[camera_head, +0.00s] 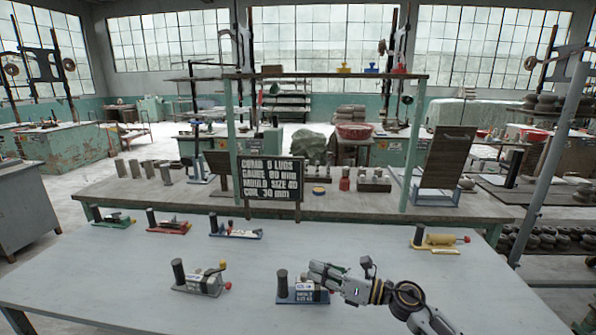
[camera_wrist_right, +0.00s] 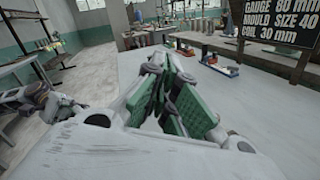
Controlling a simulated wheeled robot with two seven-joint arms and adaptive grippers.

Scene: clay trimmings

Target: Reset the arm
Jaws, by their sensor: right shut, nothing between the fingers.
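My right arm comes in from the lower right of the head view. Its gripper (camera_head: 318,271) is over the front middle of the pale table (camera_head: 400,290), at the right end of a blue-based device with a black post (camera_head: 282,283). It overlaps that device in the picture; I cannot tell whether they touch. In the right wrist view the green-padded fingers (camera_wrist_right: 178,100) are together, with nothing between them. My left gripper does not show in the head view.
A grey-based device with a black post (camera_head: 200,283) stands left. A yellow device (camera_head: 438,240) is at the right. Green (camera_head: 113,220), red (camera_head: 168,226) and blue (camera_head: 233,231) devices line the back edge. A black sign (camera_head: 269,178) stands behind.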

